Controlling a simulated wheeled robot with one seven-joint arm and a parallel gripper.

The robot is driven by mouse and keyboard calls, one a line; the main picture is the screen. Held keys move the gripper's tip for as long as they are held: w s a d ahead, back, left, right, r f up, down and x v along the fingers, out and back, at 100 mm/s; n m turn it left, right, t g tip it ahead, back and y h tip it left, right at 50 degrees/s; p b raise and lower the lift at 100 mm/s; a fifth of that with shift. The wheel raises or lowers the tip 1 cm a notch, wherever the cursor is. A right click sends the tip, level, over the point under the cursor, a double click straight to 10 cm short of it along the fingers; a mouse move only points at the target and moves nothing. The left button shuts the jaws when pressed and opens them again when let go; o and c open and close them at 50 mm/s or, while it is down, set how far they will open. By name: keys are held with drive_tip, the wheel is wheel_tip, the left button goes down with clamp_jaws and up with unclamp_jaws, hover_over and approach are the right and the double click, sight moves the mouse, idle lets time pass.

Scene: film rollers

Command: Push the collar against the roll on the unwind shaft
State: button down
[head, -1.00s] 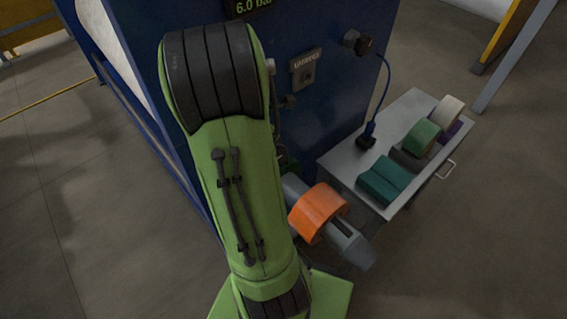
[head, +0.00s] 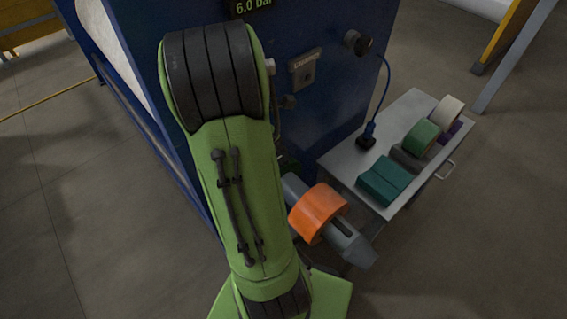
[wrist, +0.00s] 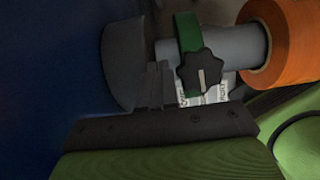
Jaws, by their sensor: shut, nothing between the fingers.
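The orange roll (head: 318,212) sits on the grey unwind shaft (head: 352,247), right of my arm in the head view. In the wrist view the roll (wrist: 285,42) is at the upper right. The green collar (wrist: 186,40) with its black star knob (wrist: 201,73) is around the shaft, left of the roll. Bare shaft (wrist: 228,45) shows between collar and roll, so they are apart. My gripper (wrist: 161,72) is shut and empty, its dark fingers just left of the collar; contact is unclear.
The blue machine (head: 310,110) stands behind the shaft, with a pressure display on top. A grey cart (head: 340,165) right of the shaft carries several coloured rolls and a dark device with a blue cable. Floor in front is clear.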

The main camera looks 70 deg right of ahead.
drive_tip(key=shift+s, duration=0.15)
drive_tip(key=shift+s+a, duration=0.35)
drive_tip(key=shift+s, duration=0.3)
drive_tip(key=shift+s+a, duration=0.35)
drive_tip(key=shift+s, duration=0.3)
drive_tip(key=shift+s+a, duration=0.1)
drive_tip(key=shift+s, duration=0.05)
idle(0.3)
drive_tip(key=shift+s+a, duration=0.35)
drive_tip(key=shift+s, duration=0.3)
drive_tip(key=shift+s+a, duration=0.3)
drive_tip(key=shift+s, duration=0.35)
drive_tip(key=shift+s+a, duration=0.15)
drive_tip(key=shift+s, duration=0.1)
drive_tip(key=shift+s+a+b, duration=0.15)
drive_tip(key=shift+s+a, duration=0.1)
drive_tip(key=shift+s, duration=0.25)
drive_tip(key=shift+s+a+b, duration=0.15)
drive_tip(key=shift+s+a, duration=0.05)
drive_tip(key=shift+s, duration=0.25)
drive_tip(key=shift+w+d, duration=0.35)
drive_tip(key=shift+w, duration=0.4)
wheel_tip(320, 180, up, 9)
drive_tip(key=p, duration=0.8)
drive_tip(key=shift+p, duration=0.35)
